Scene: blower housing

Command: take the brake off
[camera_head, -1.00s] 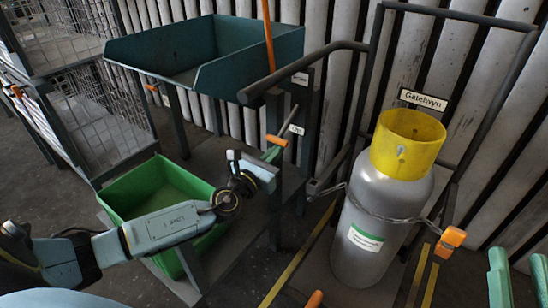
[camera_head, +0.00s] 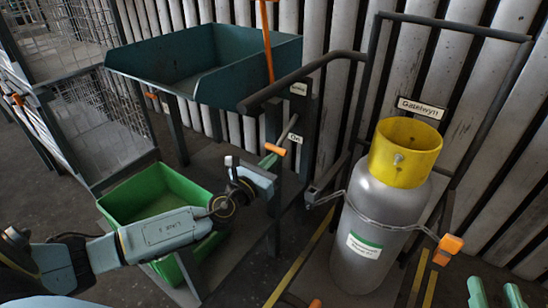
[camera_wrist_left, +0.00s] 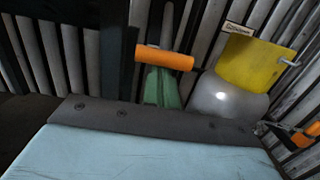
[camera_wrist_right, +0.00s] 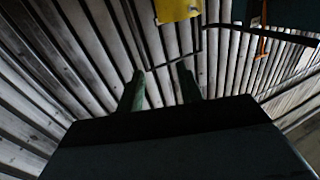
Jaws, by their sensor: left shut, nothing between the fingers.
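The brake lever (camera_head: 288,132) is a grey rod with an orange crossways grip (camera_head: 275,149). It is on the dark post of the teal hopper cart, beside a small label reading "On" (camera_head: 295,138). My left gripper (camera_head: 267,161) is shut and empty, its green fingertips just below the orange grip. In the left wrist view the orange grip (camera_wrist_left: 165,58) crosses the tips of the green fingers (camera_wrist_left: 160,88); I cannot tell whether they touch. My right gripper (camera_head: 496,293) is open and empty at the lower right; its two fingers stand apart in the right wrist view (camera_wrist_right: 161,85).
The teal hopper (camera_head: 215,65) stands above a green bin (camera_head: 160,195). A grey cylinder with a yellow collar (camera_head: 405,150) is chained to a rack at right, with an orange-handled piece (camera_head: 449,246) on its chain. Wire cages (camera_head: 90,110) stand left. A corrugated wall closes the back.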

